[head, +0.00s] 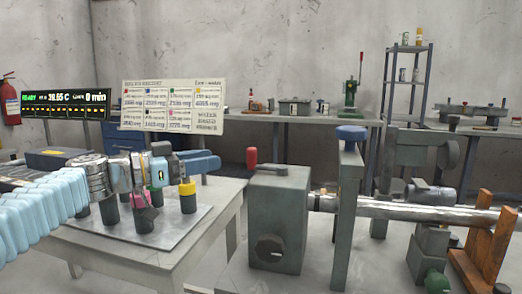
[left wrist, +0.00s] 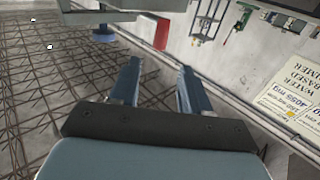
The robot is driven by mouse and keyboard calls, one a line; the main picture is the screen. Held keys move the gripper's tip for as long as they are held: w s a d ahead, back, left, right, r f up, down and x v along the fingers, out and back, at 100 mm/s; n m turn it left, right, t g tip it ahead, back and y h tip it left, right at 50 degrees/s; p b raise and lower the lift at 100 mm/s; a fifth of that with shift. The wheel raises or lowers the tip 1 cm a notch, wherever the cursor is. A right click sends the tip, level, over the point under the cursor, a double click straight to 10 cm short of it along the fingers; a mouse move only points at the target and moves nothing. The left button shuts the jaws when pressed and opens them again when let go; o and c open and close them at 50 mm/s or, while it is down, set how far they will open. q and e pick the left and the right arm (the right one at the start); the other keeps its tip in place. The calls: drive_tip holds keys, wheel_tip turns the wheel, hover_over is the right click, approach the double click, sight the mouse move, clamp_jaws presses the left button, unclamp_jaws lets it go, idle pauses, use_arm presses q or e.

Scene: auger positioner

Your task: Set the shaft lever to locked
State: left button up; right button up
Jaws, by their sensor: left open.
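A grey-green housing (head: 277,215) stands on the bench at centre, with a metal shaft (head: 400,209) running from it to the right. A short upright lever with a red grip (head: 251,158) rises at the housing's top left; I take it for the shaft lever, but cannot read its setting. My left gripper (head: 212,163) is open and empty, left of the red grip and apart from it. Its two fingers (left wrist: 158,85) also show in the left wrist view, with nothing between them. A blue knob (head: 352,132) tops a post right of the housing. My right gripper is out of view.
Below my left gripper, a side table (head: 90,250) carries a plate with several dark cylinders, one with a yellow top (head: 187,188). An orange wooden stand (head: 484,240) is under the shaft at right. Signs (head: 172,106) stand behind my left arm.

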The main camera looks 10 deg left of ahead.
sight(248, 149)
use_arm(q)
drive_tip(key=p+x, duration=0.3)
drive_tip(key=x, duration=0.7)
drive_tip(key=shift+w+d, duration=0.55)
clamp_jaws()
